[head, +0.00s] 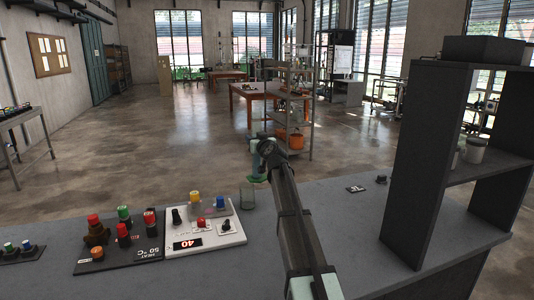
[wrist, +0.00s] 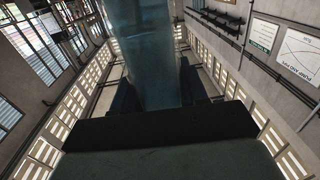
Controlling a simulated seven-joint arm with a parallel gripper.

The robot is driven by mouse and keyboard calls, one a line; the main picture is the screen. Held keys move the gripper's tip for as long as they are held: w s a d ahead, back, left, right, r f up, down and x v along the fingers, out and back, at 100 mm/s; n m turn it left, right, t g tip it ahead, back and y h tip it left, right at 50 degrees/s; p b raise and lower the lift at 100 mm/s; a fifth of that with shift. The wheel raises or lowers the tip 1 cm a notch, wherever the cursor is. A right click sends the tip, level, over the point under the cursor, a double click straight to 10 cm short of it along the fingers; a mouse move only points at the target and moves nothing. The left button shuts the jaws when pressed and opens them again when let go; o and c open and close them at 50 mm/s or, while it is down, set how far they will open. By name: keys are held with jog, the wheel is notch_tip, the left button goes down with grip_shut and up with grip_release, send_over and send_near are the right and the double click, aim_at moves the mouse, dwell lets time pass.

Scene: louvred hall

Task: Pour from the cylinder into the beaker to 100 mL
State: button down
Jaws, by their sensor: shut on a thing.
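The clear glass beaker (head: 247,199) stands upright on the grey bench, just right of the white control panel. I cannot make out a liquid level or marks in it. My gripper (head: 262,160) is above and slightly beyond the beaker in the head view. In the wrist view my gripper (wrist: 157,92) is shut on the cylinder, a clear tube (wrist: 146,50) with a bluish tint between the two dark fingers. Its ends run out of view or are hidden there. In the head view a green part (head: 257,179) shows just below my gripper; the tube itself is not clearly visible.
The white panel (head: 203,228) and a dark heater panel (head: 118,240) with coloured knobs lie left of the beaker. A dark shelf unit (head: 430,150) holding white jars (head: 474,150) stands at the right. A small label (head: 355,189) and dark knob (head: 381,179) lie near the back edge.

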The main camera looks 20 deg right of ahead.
jog(key=w, duration=0.1)
jog(key=w+d, duration=0.1)
jog(key=w+d+h, duration=0.1)
jog(key=shift+w+d+r+m, duration=0.1)
jog(key=shift+r+m, duration=0.2)
jog(key=shift+r, duration=0.1)
jog(key=d+f+n, duration=0.3)
jog(key=f+n, duration=0.3)
jog(key=n, duration=0.1)
jog(key=d+f+n, duration=0.3)
jog(key=f+n, duration=0.4)
jog(key=n, duration=0.1)
jog(key=shift+d, duration=0.35)
dwell(0.4)
jog(key=shift+f, duration=0.1)
jog(key=shift+f+n, duration=0.45)
jog(key=shift+n, duration=0.05)
